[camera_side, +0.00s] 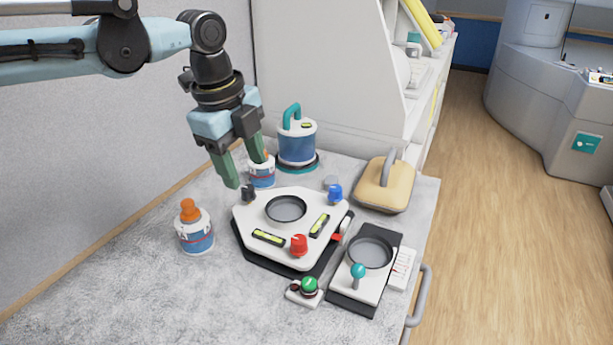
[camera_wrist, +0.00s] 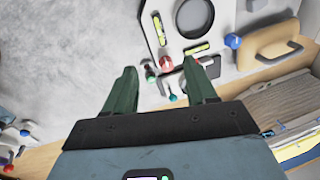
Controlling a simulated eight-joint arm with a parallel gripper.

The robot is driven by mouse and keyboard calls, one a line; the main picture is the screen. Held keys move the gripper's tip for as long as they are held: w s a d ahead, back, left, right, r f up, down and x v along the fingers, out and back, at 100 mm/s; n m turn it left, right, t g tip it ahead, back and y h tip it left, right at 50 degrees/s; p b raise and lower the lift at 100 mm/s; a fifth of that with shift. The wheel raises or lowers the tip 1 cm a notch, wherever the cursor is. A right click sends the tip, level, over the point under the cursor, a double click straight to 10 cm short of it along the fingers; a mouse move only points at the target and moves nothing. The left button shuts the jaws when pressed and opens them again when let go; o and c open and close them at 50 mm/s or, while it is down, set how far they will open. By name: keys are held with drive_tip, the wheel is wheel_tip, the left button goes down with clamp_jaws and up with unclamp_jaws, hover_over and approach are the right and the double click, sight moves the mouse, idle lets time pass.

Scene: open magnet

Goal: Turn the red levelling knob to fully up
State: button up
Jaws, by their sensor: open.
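The red levelling knob (camera_side: 299,244) stands on the front corner of a white levelling plate (camera_side: 270,218). In the wrist view the red knob (camera_wrist: 165,63) appears between the fingertips in the picture. A black knob (camera_side: 248,194) and a blue knob (camera_side: 335,193) stand on the plate's other corners. The blue knob (camera_wrist: 232,41) also shows at right in the wrist view. My gripper (camera_side: 247,173) is open and empty, with green fingers pointing down above the plate's back-left side, near the black knob and apart from the red one. The wrist view shows both fingers (camera_wrist: 160,70) spread.
An orange-capped bottle (camera_side: 194,230) stands left of the plate, another (camera_side: 262,172) behind the gripper. A blue canister (camera_side: 297,143) and a tan handled block (camera_side: 384,184) stand behind. A teal-knobbed device (camera_side: 355,292) and green button (camera_side: 309,286) are at front right. The front-left table is clear.

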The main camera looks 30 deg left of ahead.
sight(299, 239)
drive_tip(key=w+d+f+m+g+y, duration=0.1)
drive_tip(key=w+d+f+m+g, duration=0.15)
drive_tip(key=d+m, duration=0.65)
drive_tip(key=shift+m, duration=0.3)
drive_tip(key=f, duration=1.1)
drive_tip(key=shift+a+f, duration=0.25)
drive_tip(key=shift+a, duration=0.1)
drive_tip(key=shift+c, duration=0.3)
clamp_jaws()
